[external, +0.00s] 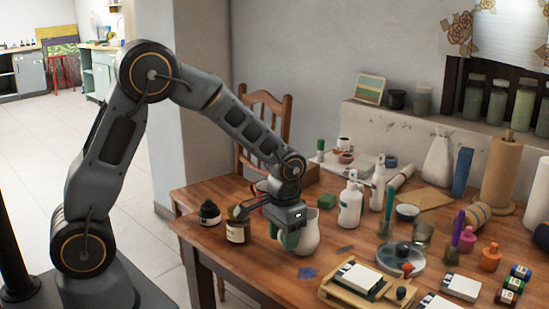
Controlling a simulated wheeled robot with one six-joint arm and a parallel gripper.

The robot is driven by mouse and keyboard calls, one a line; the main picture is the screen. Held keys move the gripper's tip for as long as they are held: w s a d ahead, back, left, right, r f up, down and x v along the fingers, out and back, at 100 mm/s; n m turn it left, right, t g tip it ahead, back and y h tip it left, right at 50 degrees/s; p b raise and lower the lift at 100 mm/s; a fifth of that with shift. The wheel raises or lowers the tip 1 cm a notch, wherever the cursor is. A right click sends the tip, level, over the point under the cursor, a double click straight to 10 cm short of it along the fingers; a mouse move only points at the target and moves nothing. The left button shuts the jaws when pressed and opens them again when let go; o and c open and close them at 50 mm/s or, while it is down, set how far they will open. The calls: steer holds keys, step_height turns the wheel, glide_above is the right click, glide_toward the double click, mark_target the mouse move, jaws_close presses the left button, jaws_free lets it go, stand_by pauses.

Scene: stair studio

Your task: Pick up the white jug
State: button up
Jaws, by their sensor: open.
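The white jug (309,238) stands upright on the wooden table (262,273), just beside and partly behind my gripper. My gripper (268,215) is open, low over the near left part of the table. It overlaps the jug's left side in the picture, and I cannot tell whether it touches the jug. A green object (289,240) shows directly below the gripper, against the jug's left side.
A brown jar (237,232) and a dark bottle (210,213) stand left of the gripper. White spray bottles (349,205) stand behind the jug on the right. A wooden tray (345,293) lies in front right. A chair (264,130) stands behind the table.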

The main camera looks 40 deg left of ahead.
jaws_close()
steer(key=shift+r, duration=0.2)
stand_by(0.6)
steer(key=shift+r, duration=1.15)
steer(key=s+a+r, duration=0.3)
steer(key=s+r, duration=0.7)
steer(key=s, duration=0.3)
steer(key=shift+a+r, duration=0.15)
steer(key=shift+a, duration=0.25)
steer(key=shift+s, duration=0.2)
stand_by(1.1)
